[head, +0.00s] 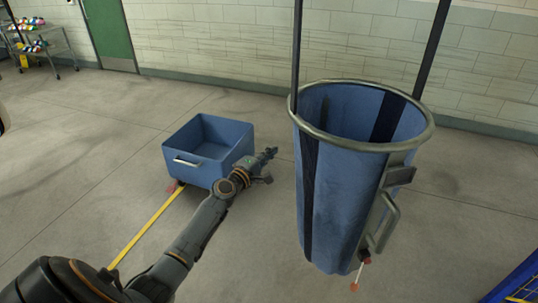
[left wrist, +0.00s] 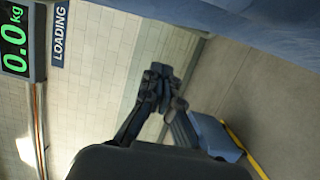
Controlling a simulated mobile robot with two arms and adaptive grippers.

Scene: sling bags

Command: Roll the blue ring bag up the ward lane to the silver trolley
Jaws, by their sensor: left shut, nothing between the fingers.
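The blue ring bag (head: 335,205) is a tall blue sling bag with a metal ring rim, right of centre in the head view. Two dark straps run up from it, and a grey handle is on its right side. Blue fabric (left wrist: 280,20), likely the bag, fills the top right of the left wrist view. My left gripper (head: 268,160) is shut and empty, just left of the bag with a small gap. Its fingers (left wrist: 160,88) also show closed in the wrist view. A grey wheeled rack (head: 42,48), possibly the silver trolley, stands at far left. My right gripper is out of view.
An open blue bin (head: 230,168) with a pale handle stands on the floor behind my left arm, beside a yellow floor strip (head: 145,228). A green door (head: 107,35) and block wall stand behind. A blue-and-yellow object (head: 515,285) is at bottom right. Floor is open at left.

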